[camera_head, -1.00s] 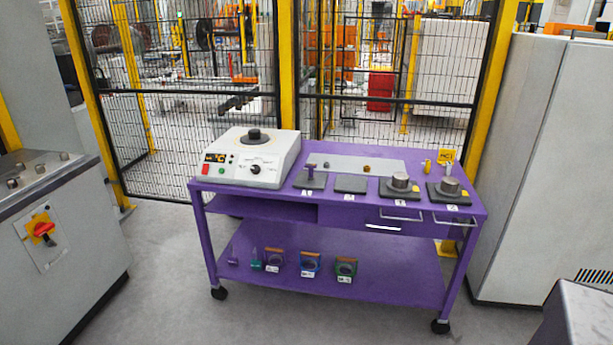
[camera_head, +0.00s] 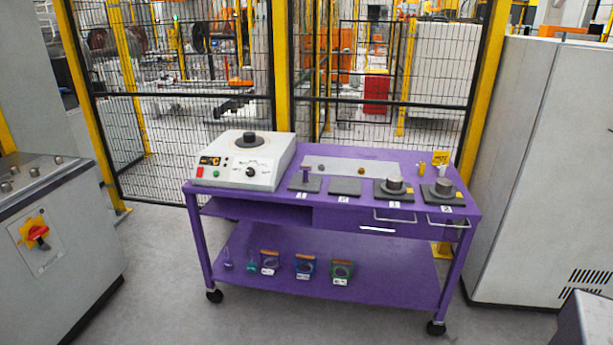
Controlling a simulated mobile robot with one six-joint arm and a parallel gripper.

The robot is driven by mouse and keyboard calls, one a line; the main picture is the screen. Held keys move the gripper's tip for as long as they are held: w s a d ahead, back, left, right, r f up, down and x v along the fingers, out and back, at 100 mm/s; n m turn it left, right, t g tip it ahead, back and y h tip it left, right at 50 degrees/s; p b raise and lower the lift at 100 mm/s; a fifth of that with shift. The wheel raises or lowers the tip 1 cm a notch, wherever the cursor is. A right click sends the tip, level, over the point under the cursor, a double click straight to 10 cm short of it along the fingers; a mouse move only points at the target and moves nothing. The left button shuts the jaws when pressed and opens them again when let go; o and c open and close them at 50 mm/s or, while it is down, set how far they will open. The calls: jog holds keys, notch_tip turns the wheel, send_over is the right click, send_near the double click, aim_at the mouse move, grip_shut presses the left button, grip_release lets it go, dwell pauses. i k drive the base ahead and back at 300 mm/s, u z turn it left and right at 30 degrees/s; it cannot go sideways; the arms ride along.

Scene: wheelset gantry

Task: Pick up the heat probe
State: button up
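I cannot tell for sure which item is the heat probe. A small yellow upright item (camera_head: 421,169) and a white one (camera_head: 435,171) stand at the back right of the purple cart's top (camera_head: 400,157), near a yellow sign (camera_head: 440,157). A small dark purple upright piece (camera_head: 306,174) stands on the left dark pad (camera_head: 304,186). My gripper is not in view.
A white heater box (camera_head: 240,163) with dials sits on the cart's left. Several small items lie on the lower shelf (camera_head: 380,285). Grey cabinets flank the cart; mesh fencing stands behind. Floor in front is clear.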

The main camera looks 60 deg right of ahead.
aim_at(305, 169)
jog(key=z, duration=0.05)
jog(key=i, duration=0.95)
jog(key=u, duration=0.05)
